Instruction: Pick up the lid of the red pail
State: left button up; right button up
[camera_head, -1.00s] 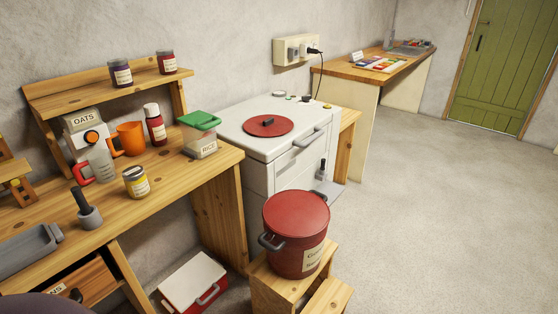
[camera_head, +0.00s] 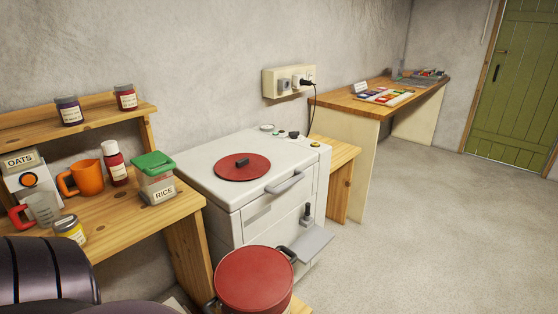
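The red pail (camera_head: 254,285) is at the bottom middle, cut off by the lower edge of the view. Its top looks like a flat red round surface, and a dark grey handle shows on each side of the rim. I cannot tell whether that surface is a separate lid. A red round disc (camera_head: 228,171) with a small dark grip lies flat on top of the white appliance (camera_head: 235,205). Neither of my grippers is in view. A dark, rounded part of my own arm fills the lower left corner.
A wooden bench (camera_head: 150,220) at left holds an orange mug (camera_head: 87,178), a green-lidded rice container (camera_head: 156,183) and jars. The appliance has a grey ledge (camera_head: 308,245) in front. Open floor (camera_head: 420,230) lies to the right.

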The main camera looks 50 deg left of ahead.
aim_at(238, 166)
jog(key=i, duration=1.25)
jog(key=i+l+u, duration=0.1)
jog(key=i+u, duration=0.35)
jog(key=i+l+u, duration=0.2)
jog(key=i+u, duration=0.25)
jog(key=i+l+u, duration=0.15)
jog(key=u, duration=0.2)
jog(key=i+l+u, duration=0.15)
jog(key=u, duration=0.2)
jog(key=i+l+u, duration=0.1)
jog(key=l+u, duration=0.2)
jog(key=j, duration=0.1)
